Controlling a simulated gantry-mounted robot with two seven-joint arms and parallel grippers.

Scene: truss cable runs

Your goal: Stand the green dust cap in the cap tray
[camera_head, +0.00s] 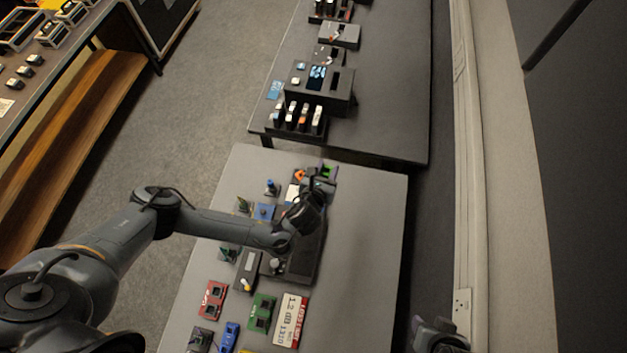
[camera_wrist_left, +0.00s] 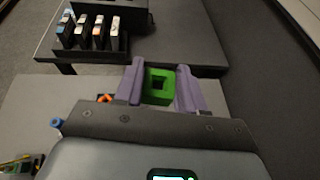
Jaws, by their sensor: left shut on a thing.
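The green dust cap (camera_wrist_left: 157,99) is a blocky piece with a square opening. It sits between the two purple fingers of my left gripper (camera_wrist_left: 159,84), which is shut on it. In the head view the cap (camera_head: 330,169) shows at the tip of my left gripper (camera_head: 322,179), over the far end of the near table. A long dark tray (camera_head: 309,257) lies below and nearer than the gripper, partly hidden by my left arm; I cannot tell for sure that it is the cap tray. My right gripper (camera_head: 438,334) shows only partly at the lower right edge.
The near table (camera_head: 370,240) holds red, green and blue connector parts and a printed label card (camera_head: 291,320) at its front. An orange piece (camera_wrist_left: 104,98) lies left of the gripper. Its right side is bare. Another table beyond a gap holds a dark rack (camera_head: 296,120).

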